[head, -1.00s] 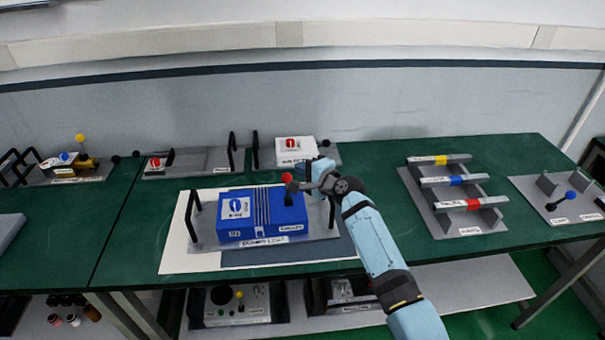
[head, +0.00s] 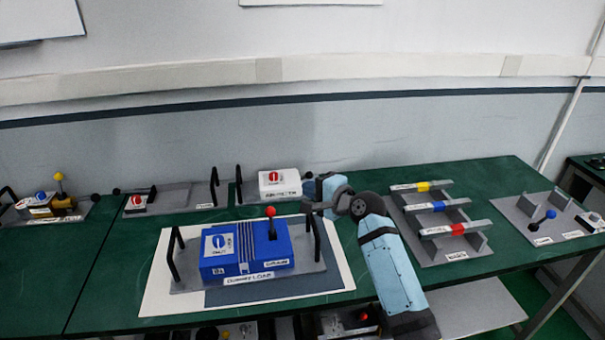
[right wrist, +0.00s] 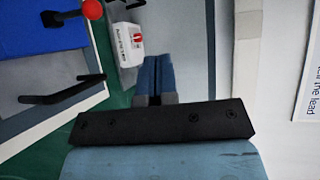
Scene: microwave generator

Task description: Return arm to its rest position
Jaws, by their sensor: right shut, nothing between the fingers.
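My right arm (head: 385,262) comes in from the lower right in the head view. Its gripper (head: 308,200) is beside the right black handle of the blue dummy load box (head: 246,250), clear of the red-knobbed lever (head: 271,213). In the right wrist view the gripper's fingers (right wrist: 155,78) are together with nothing between them. There the red knob (right wrist: 94,9) and part of the blue box (right wrist: 40,25) show at upper left, apart from the fingers. My left gripper is not in view.
A white box with a red switch (head: 280,184) stands behind the gripper. A rack with yellow, blue and red marked bars (head: 448,258) is on the right. A blue-knobbed lever unit (head: 545,222) is farther right. Black handles (head: 317,240) stand up at the dummy load's ends.

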